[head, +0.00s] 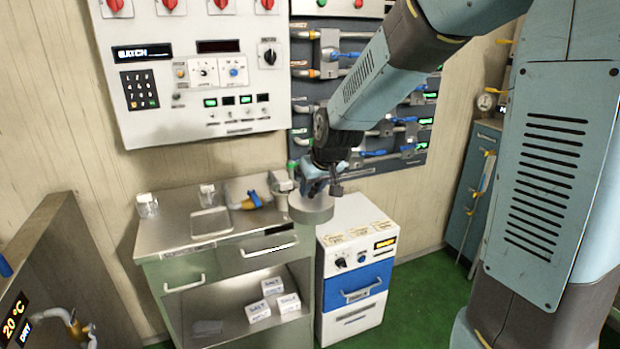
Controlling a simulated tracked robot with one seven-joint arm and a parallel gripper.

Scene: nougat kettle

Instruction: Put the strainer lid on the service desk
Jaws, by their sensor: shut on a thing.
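My gripper (319,186) is shut on a round, grey metal piece, which looks like the strainer lid (311,211). The lid hangs below the fingers, roughly level. In the head view it overlaps the right end of the service desk (173,237), a green cabinet with a bare steel top. I cannot tell whether the lid is over the desk top or in front of its edge, nor whether it touches anything. The fingertips are small and partly hidden by the wrist.
Two small jars (147,205) (207,195) and a yellow-blue valve fitting (252,200) stand on the desk. Its front top area is clear. Salt boxes (258,310) sit on the shelf below. A white-blue cabinet (352,270) stands right of it. A control panel (197,75) hangs behind.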

